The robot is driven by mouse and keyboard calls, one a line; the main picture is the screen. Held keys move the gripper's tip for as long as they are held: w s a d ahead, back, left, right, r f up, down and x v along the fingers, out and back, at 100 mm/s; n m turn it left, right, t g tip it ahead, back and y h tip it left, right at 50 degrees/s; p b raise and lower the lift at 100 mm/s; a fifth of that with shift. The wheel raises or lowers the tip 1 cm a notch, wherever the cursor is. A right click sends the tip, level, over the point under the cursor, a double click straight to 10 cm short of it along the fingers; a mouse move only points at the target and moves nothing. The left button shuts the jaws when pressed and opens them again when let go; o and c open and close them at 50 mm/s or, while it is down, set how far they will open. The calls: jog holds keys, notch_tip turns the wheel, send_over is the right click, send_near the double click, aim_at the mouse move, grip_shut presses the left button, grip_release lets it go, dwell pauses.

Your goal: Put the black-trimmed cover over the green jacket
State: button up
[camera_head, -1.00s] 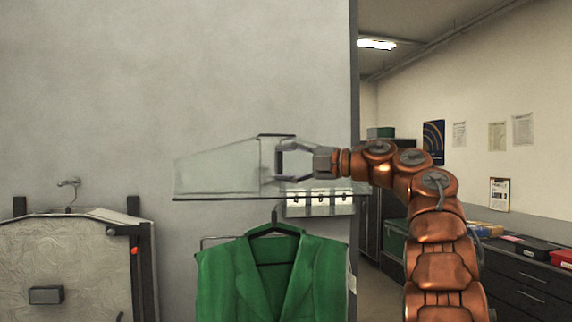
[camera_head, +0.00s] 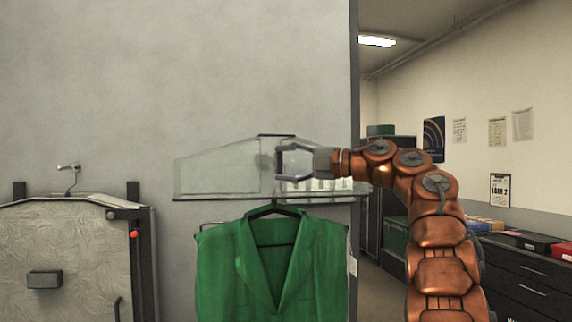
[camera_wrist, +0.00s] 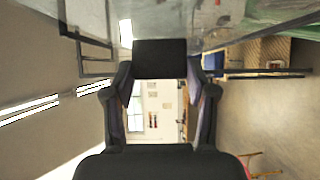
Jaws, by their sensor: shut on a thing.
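The cover (camera_head: 218,168) is a clear, cloudy sheet with thin dark trim, spread wide in the head view. My gripper (camera_head: 286,162) is shut on it at its right part, near the dark top piece. The green jacket (camera_head: 218,272) hangs upright on a dark hanger (camera_head: 274,210) directly below the cover. The cover's lower edge is just above the jacket's shoulders in the picture; I cannot tell the depth between them. In the wrist view, my gripper's dark fingers (camera_wrist: 155,95) fill the middle, with clear sheeting (camera_wrist: 200,15) along the top.
A cream patterned case (camera_head: 65,250) with a dark frame and handle stands left of the jacket. A grey wall panel (camera_head: 170,80) is behind. On the right, a dark drawer counter (camera_head: 530,275) carries a red box (camera_head: 562,252) and other items.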

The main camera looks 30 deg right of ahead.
notch_tip(320, 180, down, 19)
jog(key=b, duration=1.7)
dwell(1.0)
dwell(0.3)
jog(key=o, duration=1.4)
jog(key=v, duration=1.2)
